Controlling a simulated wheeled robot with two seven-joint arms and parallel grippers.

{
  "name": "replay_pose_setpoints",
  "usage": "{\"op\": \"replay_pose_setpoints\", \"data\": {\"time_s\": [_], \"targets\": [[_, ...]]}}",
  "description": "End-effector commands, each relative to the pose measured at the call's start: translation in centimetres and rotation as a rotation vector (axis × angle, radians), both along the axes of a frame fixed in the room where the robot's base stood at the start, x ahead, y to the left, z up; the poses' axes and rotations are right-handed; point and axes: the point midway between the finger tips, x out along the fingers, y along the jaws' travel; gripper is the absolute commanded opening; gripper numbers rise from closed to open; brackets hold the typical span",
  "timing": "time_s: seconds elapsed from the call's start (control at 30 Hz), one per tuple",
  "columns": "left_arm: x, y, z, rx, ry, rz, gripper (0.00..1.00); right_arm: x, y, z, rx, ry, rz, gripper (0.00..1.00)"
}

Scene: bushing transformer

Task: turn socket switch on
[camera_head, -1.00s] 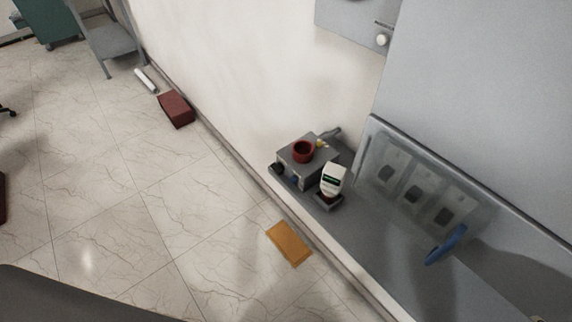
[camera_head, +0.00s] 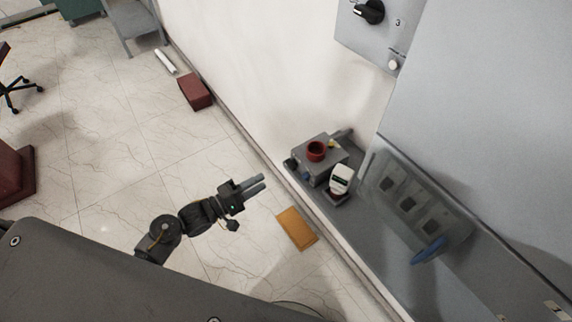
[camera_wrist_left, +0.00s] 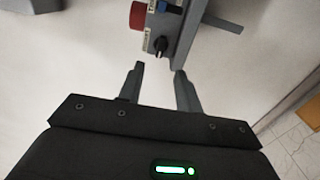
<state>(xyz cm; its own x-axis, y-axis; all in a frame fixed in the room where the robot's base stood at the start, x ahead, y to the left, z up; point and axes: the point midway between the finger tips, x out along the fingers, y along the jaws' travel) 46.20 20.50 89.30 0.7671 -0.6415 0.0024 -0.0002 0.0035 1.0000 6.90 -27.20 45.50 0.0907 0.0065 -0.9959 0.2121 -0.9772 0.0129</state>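A grey box (camera_head: 316,166) on the grey ledge has a red round part (camera_head: 317,151) on top and a dark knob (camera_head: 290,164) on its left side. In the left wrist view the box (camera_wrist_left: 188,30) shows at the top with a red part (camera_wrist_left: 138,15), a black knob switch (camera_wrist_left: 160,46), small labels and a blue part. My left gripper (camera_head: 262,183) is left of the box, apart from it, fingers pointing towards it. Its fingers (camera_wrist_left: 158,70) are apart with nothing between them, just below the knob in the wrist view. My right gripper is out of view.
A white device (camera_head: 341,179) stands beside the box. Sockets sit behind a clear cover (camera_head: 415,196) with a blue handle (camera_head: 428,250). A wall panel (camera_head: 386,30) has a black rotary knob (camera_head: 369,11). An orange mat (camera_head: 297,229) lies on the floor.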

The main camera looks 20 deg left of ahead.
Motion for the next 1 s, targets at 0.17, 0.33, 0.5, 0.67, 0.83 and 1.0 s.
{"op": "replay_pose_setpoints", "data": {"time_s": [0.17,0.33,0.5,0.67,0.83,1.0], "targets": [[1.1,-0.7,0.1,0.000,-0.001,0.003,0.35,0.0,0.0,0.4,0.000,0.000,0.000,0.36],[3.4,-2.7,0.2,-0.001,-0.002,0.004,0.35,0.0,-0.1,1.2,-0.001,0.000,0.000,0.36],[5.8,-4.7,0.1,0.001,0.000,0.004,0.35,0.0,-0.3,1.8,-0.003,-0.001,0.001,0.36],[7.5,-6.1,0.0,0.001,0.000,0.004,0.35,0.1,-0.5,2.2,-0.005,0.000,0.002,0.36],[8.3,-6.8,-0.1,0.004,0.000,0.003,0.35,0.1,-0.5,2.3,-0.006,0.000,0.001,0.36],[8.4,-6.9,-0.2,0.004,0.000,0.003,0.35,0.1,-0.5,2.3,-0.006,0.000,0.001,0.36]]}}
